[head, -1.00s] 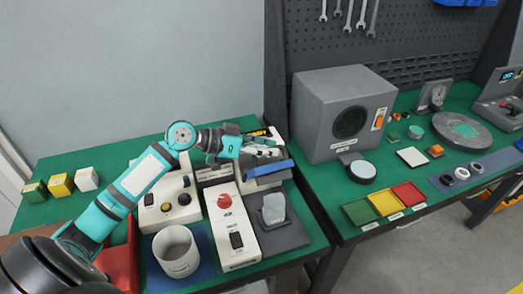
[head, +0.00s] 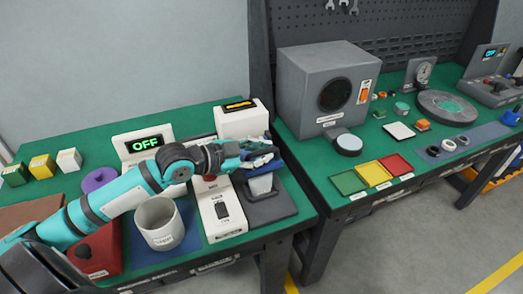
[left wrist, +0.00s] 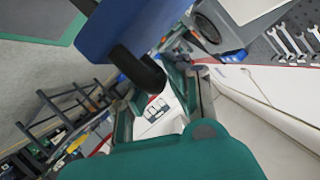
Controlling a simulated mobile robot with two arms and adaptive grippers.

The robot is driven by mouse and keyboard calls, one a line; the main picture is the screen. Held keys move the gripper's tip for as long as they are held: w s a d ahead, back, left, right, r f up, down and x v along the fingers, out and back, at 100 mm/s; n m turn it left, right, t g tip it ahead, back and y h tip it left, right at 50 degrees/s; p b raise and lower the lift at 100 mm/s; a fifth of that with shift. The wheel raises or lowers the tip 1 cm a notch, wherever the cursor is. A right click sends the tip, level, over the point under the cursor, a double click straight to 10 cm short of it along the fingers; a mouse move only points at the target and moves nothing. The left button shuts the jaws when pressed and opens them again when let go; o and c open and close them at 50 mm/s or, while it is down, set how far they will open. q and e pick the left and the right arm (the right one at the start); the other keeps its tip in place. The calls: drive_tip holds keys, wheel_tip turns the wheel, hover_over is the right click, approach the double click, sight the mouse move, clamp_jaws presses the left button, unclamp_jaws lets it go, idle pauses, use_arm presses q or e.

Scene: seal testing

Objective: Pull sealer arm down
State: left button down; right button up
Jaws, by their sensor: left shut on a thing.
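The sealer's blue arm (head: 254,145) is at the back of the left bench and is partly hidden by my left gripper (head: 266,158). My left gripper is shut on this blue arm. A pale block-like piece (head: 262,185) stands on the dark grey plate (head: 272,208) just below the gripper. In the left wrist view, a large blue part (left wrist: 135,25) fills the top, with a dark finger (left wrist: 140,70) against it. How low the arm sits over the pale piece is hard to tell. My right gripper is out of view.
A white switch unit (head: 222,215), white mug (head: 160,225) and red box (head: 98,252) stand nearby. A lit "OFF" display (head: 145,144) is at left. The grey chamber (head: 327,85) stands right.

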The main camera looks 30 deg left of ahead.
use_arm(q)
drive_tip(key=shift+s+d+f, duration=0.1)
drive_tip(key=shift+s+f, duration=0.05)
drive_tip(key=shift+f, duration=0.3)
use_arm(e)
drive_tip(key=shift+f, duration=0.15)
use_arm(q)
drive_tip(key=shift+f, duration=0.1)
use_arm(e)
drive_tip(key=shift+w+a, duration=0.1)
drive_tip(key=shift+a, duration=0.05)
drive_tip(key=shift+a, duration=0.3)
use_arm(q)
drive_tip(key=c, duration=1.6)
unclamp_jaws()
drive_tip(key=shift+f, duration=0.1)
drive_tip(key=v, duration=1.2)
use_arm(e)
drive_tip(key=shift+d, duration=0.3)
